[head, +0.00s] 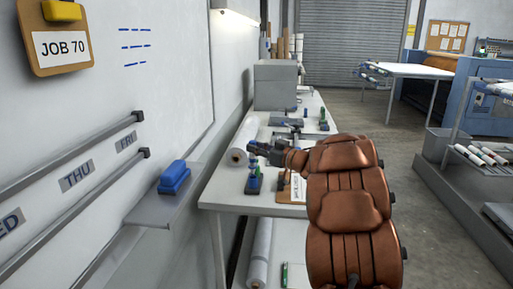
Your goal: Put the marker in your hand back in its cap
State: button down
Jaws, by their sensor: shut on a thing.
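My gripper (266,151), dark and small in the head view, is at the end of my copper-coloured arm, above the near part of the white workbench. It is shut on the marker, which I can barely make out; the fingers hide most of it. A small blue upright piece (254,180) stands on a dark base on the bench, below and slightly left of my gripper. It may be the cap, but it is too small to tell. A clear gap shows between the gripper and this piece.
The white workbench (225,197) holds a white paper roll (240,148) left of my gripper and a brown clipboard (293,190) to its right. A blue eraser (174,177) lies on the whiteboard's ledge. Open grey floor (405,150) lies to the right.

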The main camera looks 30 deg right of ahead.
aim_at(255, 156)
jog(key=shift+f+b, duration=0.55)
jog(key=shift+f, duration=1.2)
dwell(0.4)
jog(key=c, duration=0.9)
grip_release()
jog(key=shift+c, duration=0.2)
jog(key=shift+s, duration=0.1)
jog(key=v, duration=1.2)
